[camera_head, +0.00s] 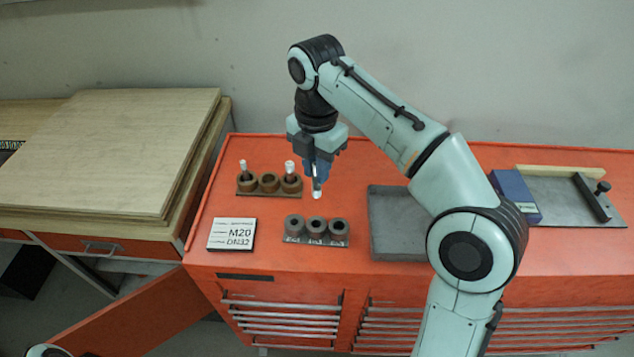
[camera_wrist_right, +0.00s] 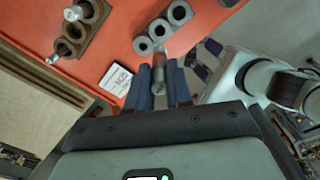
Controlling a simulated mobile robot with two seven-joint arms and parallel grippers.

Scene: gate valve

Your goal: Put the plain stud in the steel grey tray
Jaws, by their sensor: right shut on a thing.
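My right gripper (camera_head: 316,168) points down and is shut on a stud (camera_head: 317,191), held upright above the bench between the brown and grey holders. In the right wrist view the stud (camera_wrist_right: 159,63) sits between the blue fingers of the gripper (camera_wrist_right: 160,82). Its surface is too small to tell whether it is plain. Two other light-topped studs, a left one (camera_head: 243,167) and a right one (camera_head: 289,168), stand in the brown holder (camera_head: 268,181). The steel grey tray (camera_head: 385,215) lies right of the gripper, partly hidden by my right arm. My left gripper is not in view.
A grey three-socket holder (camera_head: 315,229) stands just in front of the held stud, its sockets looking empty. A white M20 DN32 sign (camera_head: 231,235) lies left of it. A blue box (camera_head: 516,195) and a clamp plate (camera_head: 565,208) are at right. Boards (camera_head: 110,145) are stacked at left.

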